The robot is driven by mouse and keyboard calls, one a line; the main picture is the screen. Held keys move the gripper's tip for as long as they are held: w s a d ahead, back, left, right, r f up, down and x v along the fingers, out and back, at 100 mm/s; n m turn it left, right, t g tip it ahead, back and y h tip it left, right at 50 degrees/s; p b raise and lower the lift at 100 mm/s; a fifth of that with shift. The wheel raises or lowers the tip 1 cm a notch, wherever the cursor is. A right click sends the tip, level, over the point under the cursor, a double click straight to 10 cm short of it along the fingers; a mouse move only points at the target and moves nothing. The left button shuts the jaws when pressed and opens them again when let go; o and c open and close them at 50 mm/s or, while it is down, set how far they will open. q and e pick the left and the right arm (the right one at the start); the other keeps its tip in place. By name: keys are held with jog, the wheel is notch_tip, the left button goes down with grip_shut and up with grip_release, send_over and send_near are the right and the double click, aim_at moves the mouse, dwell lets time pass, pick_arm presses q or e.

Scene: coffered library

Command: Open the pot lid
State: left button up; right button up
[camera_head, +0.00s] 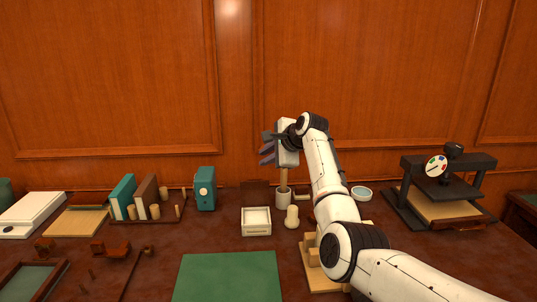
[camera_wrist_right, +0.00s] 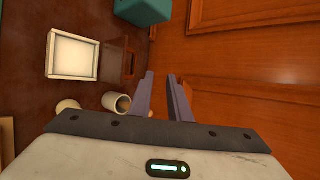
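My right gripper (camera_head: 267,148) is raised above the back of the desk, in front of the wood panelling. In the right wrist view its two fingers (camera_wrist_right: 160,80) stand apart with nothing between them. Below it in the head view is a small grey-white pot (camera_head: 283,200) with a tan stick-like part rising above it. The pot also shows in the right wrist view (camera_wrist_right: 115,104), beside the fingers and apart from them. I cannot make out a lid on it. A round pale container with a teal top (camera_head: 361,193) stands right of my arm. My left gripper is not in view.
A cream square tray (camera_head: 256,229) and a cream rounded piece (camera_head: 292,217) stand close to the pot. A teal box (camera_head: 205,189) and books (camera_head: 134,198) are to the left. A black press (camera_head: 440,190) stands right. A green mat (camera_head: 228,277) lies clear in front.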

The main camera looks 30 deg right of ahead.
jog(key=shift+s+d+r, duration=0.2)
jog(key=shift+s+r, duration=0.15)
jog(key=shift+r, duration=0.2)
jog(key=b+v, duration=0.1)
jog(key=v, duration=0.9)
jog(key=shift+r, duration=0.15)
dwell(0.4)
